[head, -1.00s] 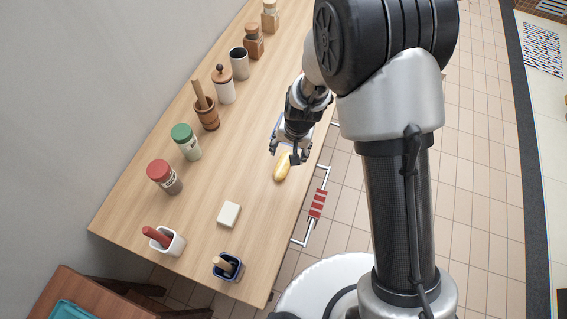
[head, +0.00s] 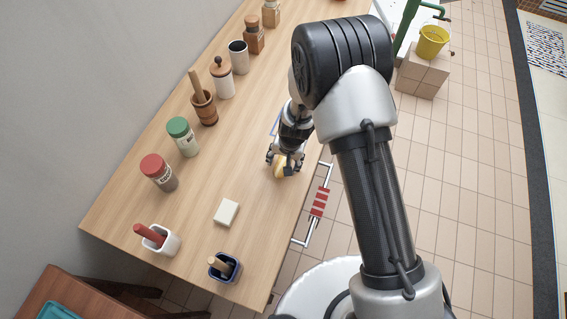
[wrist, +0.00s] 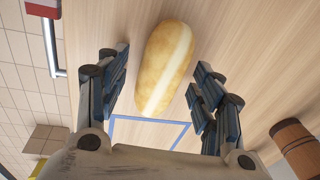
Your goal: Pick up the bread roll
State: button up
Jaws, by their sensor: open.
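The bread roll (wrist: 165,68) is oblong and golden with a pale stripe along its top. It lies on the wooden counter (head: 180,225) near the edge with the rail. In the head view the roll (head: 280,167) is partly hidden by my gripper (head: 285,165). In the wrist view my gripper (wrist: 157,95) is open, with one finger on each side of the roll's near end. A gap shows between each finger and the roll. I cannot tell how far above the counter the fingertips are.
A white block (head: 227,212), a blue cup (head: 224,268) and a white cup (head: 160,240) stand toward the counter's near end. Jars and a mortar (head: 204,108) line the wall side. A towel rail (head: 319,203) runs along the right edge. A blue outline (wrist: 150,119) lies beside the roll.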

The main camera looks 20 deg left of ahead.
jog(key=c, duration=1.1)
jog(key=shift+r, duration=0.15)
jog(key=shift+c, duration=0.2)
